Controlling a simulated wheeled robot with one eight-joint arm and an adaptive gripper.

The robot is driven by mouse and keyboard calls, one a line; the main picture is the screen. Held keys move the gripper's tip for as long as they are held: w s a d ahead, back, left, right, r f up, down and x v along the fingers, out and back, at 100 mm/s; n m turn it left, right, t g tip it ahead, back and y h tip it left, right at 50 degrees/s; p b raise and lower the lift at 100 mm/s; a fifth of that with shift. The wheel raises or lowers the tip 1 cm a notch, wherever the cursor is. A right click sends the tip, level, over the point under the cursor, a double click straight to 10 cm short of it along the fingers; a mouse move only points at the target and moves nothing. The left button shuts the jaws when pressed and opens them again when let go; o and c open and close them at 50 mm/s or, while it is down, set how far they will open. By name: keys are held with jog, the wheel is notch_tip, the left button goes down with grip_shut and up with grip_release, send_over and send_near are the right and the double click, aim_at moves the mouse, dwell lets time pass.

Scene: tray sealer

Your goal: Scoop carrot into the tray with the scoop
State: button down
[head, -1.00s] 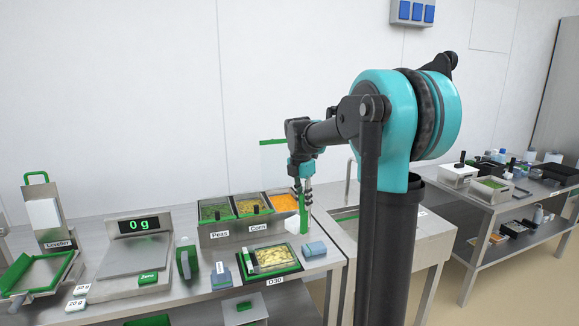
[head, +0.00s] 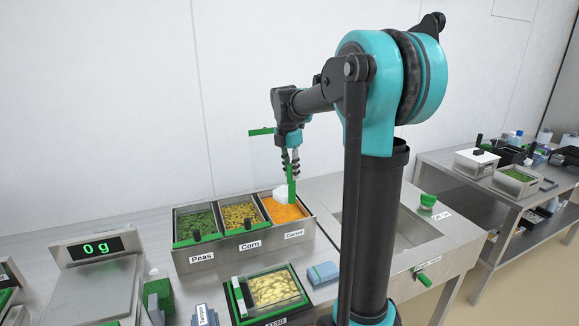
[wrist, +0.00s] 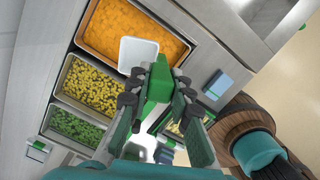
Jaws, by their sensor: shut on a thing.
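My gripper (head: 290,168) is shut on the green handle of the scoop (head: 282,195). The handle stands upright in the jaws, and the white bowl is at its lower end. In the wrist view, the white bowl (wrist: 138,54) overlaps the near edge of the orange carrot bin (wrist: 122,26); I cannot tell whether it touches the carrot. The carrot bin (head: 285,213) is the right one of three in a steel holder and looks well filled. The tray (head: 274,288) sits in a green frame in front of the bins and holds pale yellow pieces.
Pea (head: 195,224) and corn (head: 240,214) bins stand left of the carrot. A scale (head: 94,280) reading 0 g is at the left. A blue block (head: 323,274) lies right of the tray. A clear, green-topped panel (head: 262,155) stands behind the bins.

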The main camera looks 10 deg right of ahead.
aim_at(291, 200)
jog(key=shift+f, duration=5.95)
jog(key=shift+r, duration=5.6)
